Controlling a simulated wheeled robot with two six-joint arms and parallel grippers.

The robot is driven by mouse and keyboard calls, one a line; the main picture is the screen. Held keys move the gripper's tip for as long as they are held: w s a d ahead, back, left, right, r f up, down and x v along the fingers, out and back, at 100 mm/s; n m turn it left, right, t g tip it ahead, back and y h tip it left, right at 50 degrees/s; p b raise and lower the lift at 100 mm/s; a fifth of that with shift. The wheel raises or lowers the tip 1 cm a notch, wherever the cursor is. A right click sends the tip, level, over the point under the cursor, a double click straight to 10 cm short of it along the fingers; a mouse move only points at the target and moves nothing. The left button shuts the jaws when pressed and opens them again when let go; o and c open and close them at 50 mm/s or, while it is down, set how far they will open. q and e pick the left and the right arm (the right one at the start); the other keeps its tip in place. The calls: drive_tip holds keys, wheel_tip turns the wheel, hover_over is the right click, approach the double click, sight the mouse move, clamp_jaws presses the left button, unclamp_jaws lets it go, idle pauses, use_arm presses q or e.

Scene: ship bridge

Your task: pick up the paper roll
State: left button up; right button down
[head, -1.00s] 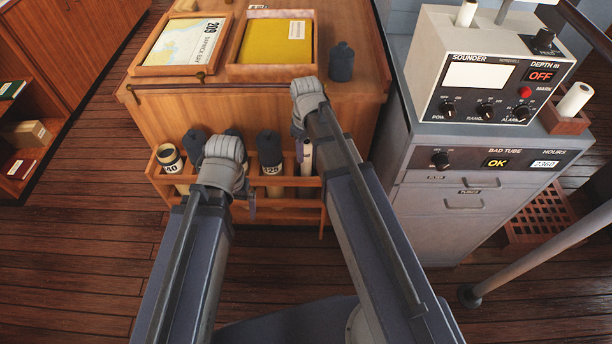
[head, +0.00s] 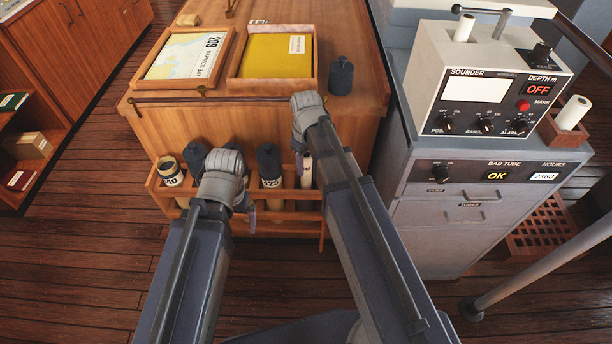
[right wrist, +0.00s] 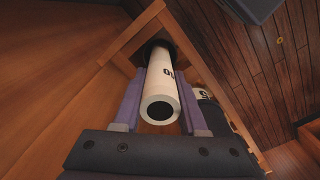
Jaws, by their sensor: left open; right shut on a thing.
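My right gripper (right wrist: 160,100) is shut on a white hollow roll (right wrist: 161,85) with a black mark, one finger on each side. The roll's far end goes into a dark round hole in the wooden rack; its near open end faces the right wrist camera. In the head view a strip of this roll (head: 307,172) shows at the rack's right end, partly covered by my right arm. My left gripper (head: 247,204) is open in front of the rack's middle, with its fingers mostly hidden by its wrist.
The wooden rack (head: 285,193) holds several dark-capped tubes (head: 270,165) and an uncapped tube (head: 170,172). Above it the cabinet top carries chart trays (head: 232,60) and a dark bottle (head: 341,76). The grey sounder console (head: 470,95) stands right, with another white roll (head: 572,113) in a wooden holder.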

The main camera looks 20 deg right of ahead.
drive_tip(key=shift+r, duration=0.2)
wheel_tip(320, 180, up, 28)
drive_tip(key=p, duration=2.8)
drive_tip(key=shift+f, duration=0.15)
wheel_tip(320, 180, up, 4)
drive_tip(key=p, duration=0.4)
